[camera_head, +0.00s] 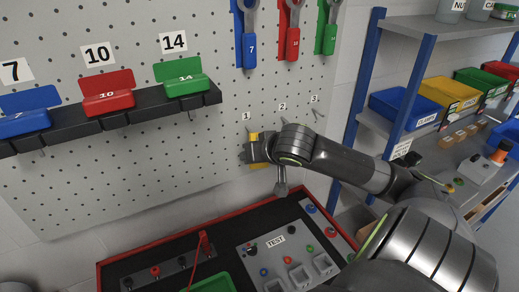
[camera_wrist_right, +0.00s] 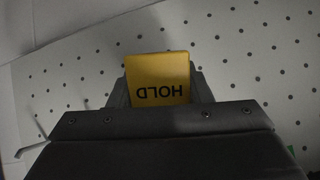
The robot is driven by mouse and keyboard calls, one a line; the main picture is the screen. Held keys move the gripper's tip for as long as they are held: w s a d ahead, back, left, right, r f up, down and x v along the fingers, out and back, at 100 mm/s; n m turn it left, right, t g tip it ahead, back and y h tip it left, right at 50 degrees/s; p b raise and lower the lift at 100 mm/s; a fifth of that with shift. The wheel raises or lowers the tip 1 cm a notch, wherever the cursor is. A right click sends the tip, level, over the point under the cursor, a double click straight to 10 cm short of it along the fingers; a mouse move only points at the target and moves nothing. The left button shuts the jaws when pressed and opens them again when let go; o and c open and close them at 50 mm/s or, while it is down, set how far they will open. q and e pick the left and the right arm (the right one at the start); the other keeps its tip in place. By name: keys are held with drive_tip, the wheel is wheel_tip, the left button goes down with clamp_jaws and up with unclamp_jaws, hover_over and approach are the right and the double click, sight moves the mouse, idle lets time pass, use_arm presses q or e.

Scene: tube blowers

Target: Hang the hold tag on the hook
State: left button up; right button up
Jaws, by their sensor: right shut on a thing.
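The yellow hold tag (camera_wrist_right: 160,80) is between the fingers of my right gripper (camera_head: 251,151), with its word HOLD upside down in the wrist view. In the head view only small yellow parts of the tag (camera_head: 254,136) show around the gripper. My right gripper is shut on it, close to the pegboard below label 1 (camera_head: 246,116). A thin metal hook (camera_wrist_right: 32,148) shows at the left of the wrist view. A hook (camera_head: 317,113) shows under label 3. Any hook under label 1 is hidden by my gripper. My left gripper is not in view.
The pegboard (camera_head: 130,180) carries a black rack (camera_head: 70,131) with coloured holders and several hanging wrenches (camera_head: 292,42). Below is a red-edged black bench with a TEST panel (camera_head: 275,241) and a green tray (camera_head: 208,283). Shelves with bins (camera_head: 449,91) stand at right.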

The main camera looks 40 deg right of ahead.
drive_tip(key=w, duration=0.1)
drive_tip(key=w+d, duration=0.1)
drive_tip(key=w+b, duration=0.1)
drive_tip(key=w, duration=0.1)
drive_tip(key=shift+w+d+f, duration=0.1)
drive_tip(key=shift+d+f, duration=0.1)
drive_tip(key=shift+f, duration=0.15)
idle(0.3)
idle(0.4)
drive_tip(key=o, duration=1)
drive_tip(key=shift+o, duration=0.2)
